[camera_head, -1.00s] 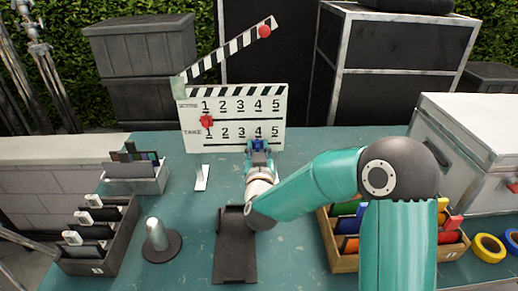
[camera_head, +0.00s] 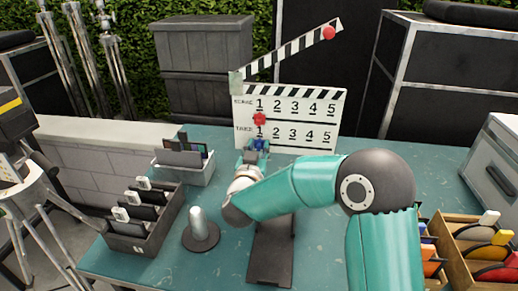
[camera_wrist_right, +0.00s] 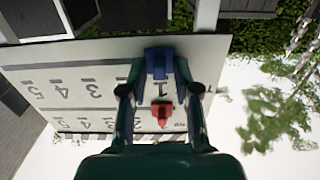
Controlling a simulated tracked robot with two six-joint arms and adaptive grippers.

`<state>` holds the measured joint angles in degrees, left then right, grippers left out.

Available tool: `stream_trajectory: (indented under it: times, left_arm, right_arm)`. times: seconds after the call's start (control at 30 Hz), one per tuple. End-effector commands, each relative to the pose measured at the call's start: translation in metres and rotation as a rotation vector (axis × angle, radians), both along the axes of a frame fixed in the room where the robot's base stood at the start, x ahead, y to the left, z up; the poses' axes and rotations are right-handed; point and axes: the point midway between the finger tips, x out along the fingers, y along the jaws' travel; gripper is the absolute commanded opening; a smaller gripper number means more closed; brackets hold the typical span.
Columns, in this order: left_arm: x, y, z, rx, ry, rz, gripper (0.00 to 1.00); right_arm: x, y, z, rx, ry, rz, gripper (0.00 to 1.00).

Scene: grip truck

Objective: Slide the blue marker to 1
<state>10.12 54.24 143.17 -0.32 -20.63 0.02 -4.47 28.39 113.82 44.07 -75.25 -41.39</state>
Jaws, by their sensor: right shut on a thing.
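The white clapperboard (camera_head: 325,105) stands on the table with a SCENE row and a TAKE row, each numbered 1 to 5. The blue marker (camera_head: 259,144) is at the board's lower edge, below the 1 of the TAKE row. My right gripper (camera_head: 252,157) is shut on it; the wrist view shows the blue marker (camera_wrist_right: 158,63) between the two fingers (camera_wrist_right: 158,75), lined up with the 1. A red marker (camera_head: 259,119) sits at 1 between the rows. My right arm hides part of the table. My left gripper is not in view.
A stand with a round base (camera_head: 201,236), a dark tray (camera_head: 172,215) and a grey box (camera_head: 200,172) are left of my arm. A dark flat plate (camera_head: 270,262) lies under the arm. A wooden box of colored items (camera_head: 459,262) is at right.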

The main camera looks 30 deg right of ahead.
Motion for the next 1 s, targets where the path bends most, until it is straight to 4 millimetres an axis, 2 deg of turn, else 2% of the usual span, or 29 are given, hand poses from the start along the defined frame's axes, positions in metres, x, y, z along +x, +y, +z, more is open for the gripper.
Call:
stream_trajectory:
  times: [0.13, 0.17, 0.2, 0.77, 1.0]
  left_arm:
    - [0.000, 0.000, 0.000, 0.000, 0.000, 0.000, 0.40]
    - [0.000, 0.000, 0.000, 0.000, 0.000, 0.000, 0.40]
    - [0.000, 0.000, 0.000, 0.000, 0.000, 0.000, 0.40]
    - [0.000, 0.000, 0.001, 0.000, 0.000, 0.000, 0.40]
    - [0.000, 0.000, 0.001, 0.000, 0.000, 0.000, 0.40]
  right_arm:
    - [0.002, 0.004, 0.001, 0.000, -0.003, 0.013, 0.00]
    - [0.002, 0.004, 0.002, 0.000, -0.003, 0.013, 0.33]
    - [0.002, 0.004, 0.002, 0.000, -0.003, 0.014, 0.38]
    - [-0.002, 0.003, 0.000, 0.001, -0.001, 0.008, 0.38]
    - [-0.023, 0.021, 0.000, 0.000, 0.001, 0.010, 0.38]
